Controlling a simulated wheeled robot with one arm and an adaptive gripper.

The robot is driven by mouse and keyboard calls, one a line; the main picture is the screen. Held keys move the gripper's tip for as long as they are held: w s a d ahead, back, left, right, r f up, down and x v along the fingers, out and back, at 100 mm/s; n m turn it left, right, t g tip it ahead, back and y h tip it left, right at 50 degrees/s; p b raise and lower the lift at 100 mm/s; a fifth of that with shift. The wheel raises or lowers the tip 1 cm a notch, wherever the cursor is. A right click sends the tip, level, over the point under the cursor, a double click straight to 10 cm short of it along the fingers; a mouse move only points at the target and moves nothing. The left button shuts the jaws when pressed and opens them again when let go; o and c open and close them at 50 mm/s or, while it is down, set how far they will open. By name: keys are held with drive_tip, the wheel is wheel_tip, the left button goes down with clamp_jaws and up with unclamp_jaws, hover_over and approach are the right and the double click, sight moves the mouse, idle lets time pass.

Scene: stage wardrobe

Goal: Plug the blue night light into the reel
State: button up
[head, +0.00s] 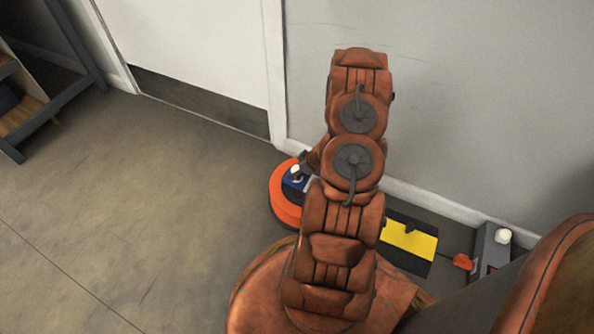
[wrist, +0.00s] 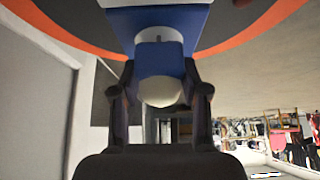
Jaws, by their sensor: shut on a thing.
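The orange reel (head: 284,208) lies on the floor by the wall, partly hidden behind my arm. In the wrist view its orange rim (wrist: 240,36) and a blue panel (wrist: 155,20) fill the top. The blue night light (wrist: 160,60), with a white rounded dome, is between the fingers of my gripper (wrist: 160,70), which is shut on its sides. It is right in front of the panel; I cannot tell whether its plug is seated. In the head view, my gripper (head: 309,162) is mostly hidden by my arm, beside the reel's blue middle and a small white dome.
A yellow and black block (head: 408,240) lies right of my arm. A red plug (head: 462,262) and a grey socket box (head: 490,246) with a white dome lie farther right by the wall. A wooden shelf (head: 25,112) stands far left. The left floor is clear.

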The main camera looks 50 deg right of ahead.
drive_tip(key=shift+f, duration=0.55)
drive_tip(key=o, duration=1.2)
drive_tip(key=shift+c, duration=0.2)
drive_tip(key=v, duration=1.2)
